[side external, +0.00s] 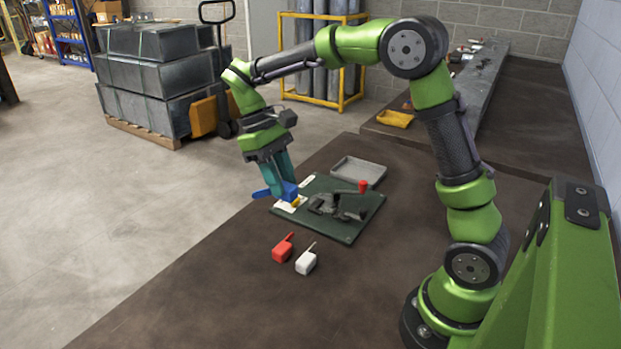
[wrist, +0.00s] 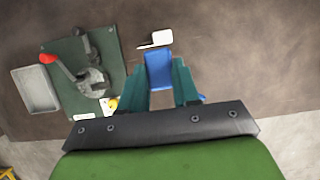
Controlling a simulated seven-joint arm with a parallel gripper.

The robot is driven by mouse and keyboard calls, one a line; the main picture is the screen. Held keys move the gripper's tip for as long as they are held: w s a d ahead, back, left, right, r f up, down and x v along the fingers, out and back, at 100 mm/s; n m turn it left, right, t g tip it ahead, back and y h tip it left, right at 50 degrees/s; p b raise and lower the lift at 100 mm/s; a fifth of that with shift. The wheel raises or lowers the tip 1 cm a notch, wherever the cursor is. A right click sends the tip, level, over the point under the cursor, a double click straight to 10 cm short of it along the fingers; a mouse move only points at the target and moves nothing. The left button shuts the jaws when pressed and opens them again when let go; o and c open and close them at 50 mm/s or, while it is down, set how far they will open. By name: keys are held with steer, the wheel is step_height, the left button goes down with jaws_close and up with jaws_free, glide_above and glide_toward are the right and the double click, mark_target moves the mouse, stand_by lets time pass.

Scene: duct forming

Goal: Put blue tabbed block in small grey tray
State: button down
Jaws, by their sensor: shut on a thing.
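The blue tabbed block (side external: 289,192) is between the teal fingers of my gripper (side external: 281,178), which is shut on it. Its tab points left in the side view. In the wrist view the block (wrist: 158,72) sits between the fingertips (wrist: 160,82), beside the green board's right edge; its height above the table is hard to tell. The small grey tray (side external: 359,171) lies beyond the board, to the right of my gripper, and looks empty. It also shows at the left of the wrist view (wrist: 34,90).
A green board (side external: 345,235) carries a dark clamp (side external: 325,204) with a red-tipped handle (side external: 363,186), standing between block and tray. A red tabbed block (side external: 282,250) and a white one (side external: 306,263) lie on the brown table nearer the camera. The table's front area is clear.

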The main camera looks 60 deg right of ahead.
steer(key=shift+a, duration=0.1)
stand_by(0.3)
steer(key=d+f+n, duration=0.1)
steer(key=d+f, duration=0.1)
steer(key=d, duration=0.6)
steer(key=d+f+n, duration=0.1)
steer(key=d+f, duration=0.1)
steer(key=d, duration=0.6)
steer(key=d+f+n+h, duration=0.1)
steer(key=d+f, duration=0.2)
steer(key=d, duration=0.5)
steer(key=shift+s+d, duration=0.15)
steer(key=w+d+f+n+t+h, duration=0.15)
steer(key=d+n+t+h, duration=0.25)
steer(key=d+n, duration=1.15)
steer(key=shift+m, duration=0.25)
steer(key=shift+d+f, duration=0.15)
steer(key=shift+f, duration=1.7)
steer(key=shift+d+f, duration=0.15)
steer(key=shift+f, duration=1.7)
steer(key=shift+f+y, duration=0.3)
steer(key=shift+f, duration=0.3)
steer(key=c, duration=0.7)
jaws_free()
steer(key=shift+c, duration=0.2)
